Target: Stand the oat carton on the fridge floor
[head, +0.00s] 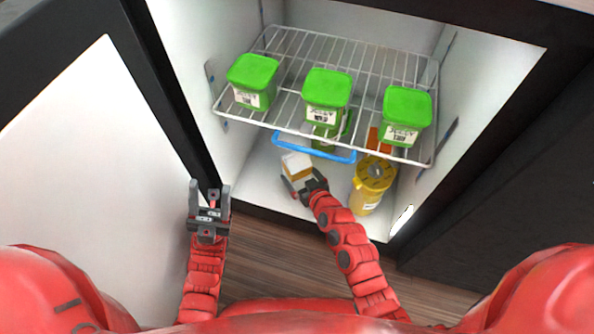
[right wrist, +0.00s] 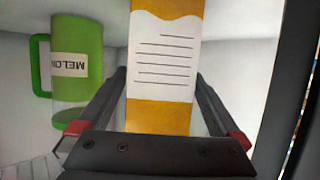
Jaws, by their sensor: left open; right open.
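The oat carton (head: 297,165), white with an orange-yellow band, is on the fridge floor (head: 262,185) near the front left and looks upright. My right gripper (head: 302,186) reaches in low at its near side. In the right wrist view the carton (right wrist: 165,65) shows a lined white label and sits between the spread fingers (right wrist: 160,125), which are open; whether either finger touches it I cannot tell. My left gripper (head: 209,193) is open and empty, outside the fridge by the open door.
A wire shelf (head: 290,45) above holds green-lidded tubs (head: 327,90). A yellow jug (head: 370,187) stands right of the carton. A green pitcher labelled MELON (right wrist: 78,75) is close by. A blue bar (head: 312,147) runs under the shelf front.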

